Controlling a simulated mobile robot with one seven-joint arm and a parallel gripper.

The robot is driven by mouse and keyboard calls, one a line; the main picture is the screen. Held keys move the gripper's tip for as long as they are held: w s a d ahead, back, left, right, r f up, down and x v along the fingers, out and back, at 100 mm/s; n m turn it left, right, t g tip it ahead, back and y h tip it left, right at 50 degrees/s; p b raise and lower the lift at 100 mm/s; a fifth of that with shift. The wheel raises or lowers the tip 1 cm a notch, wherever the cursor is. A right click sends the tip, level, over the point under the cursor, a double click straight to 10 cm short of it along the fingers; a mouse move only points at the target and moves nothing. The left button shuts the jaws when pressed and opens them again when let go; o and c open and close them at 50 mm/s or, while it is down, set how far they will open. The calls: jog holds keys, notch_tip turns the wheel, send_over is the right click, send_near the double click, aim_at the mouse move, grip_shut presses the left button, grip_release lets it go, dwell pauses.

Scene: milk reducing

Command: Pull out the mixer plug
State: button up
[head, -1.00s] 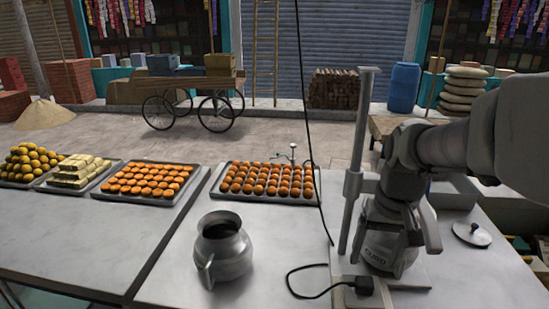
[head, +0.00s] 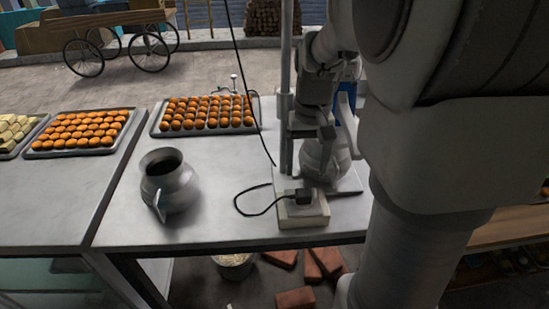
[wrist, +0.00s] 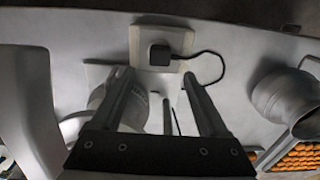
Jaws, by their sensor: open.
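The black plug (head: 302,196) sits in a pale socket box (head: 302,216) near the table's front edge in the head view. In the wrist view the plug (wrist: 159,55) lies on the socket box (wrist: 164,36), just beyond and between the fingertips. A black cord (wrist: 217,62) loops from the plug. My gripper (wrist: 157,74) is open and empty, apart from the plug. In the head view my gripper (head: 335,130) is above and behind the socket box, beside the upright pole (head: 286,90). A rounded metal vessel (head: 325,165) stands behind the box, partly hidden by my fingers.
A metal jug (head: 170,182) stands left of the cord. Trays of orange sweets (head: 205,132) lie farther back. A thin cable hangs from above, near the pole. Bricks (head: 325,264) lie on the floor below.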

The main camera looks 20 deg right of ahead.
aim_at(300, 193)
jog(key=shift+f+b, duration=3.25)
jog(key=shift+f, duration=1.1)
jog(key=shift+a+f, duration=0.1)
jog(key=shift+a, duration=0.4)
grip_shut()
jog(key=shift+w+r+p, duration=0.1)
jog(key=shift+r+p, duration=2.5)
jog(key=shift+r, duration=0.55)
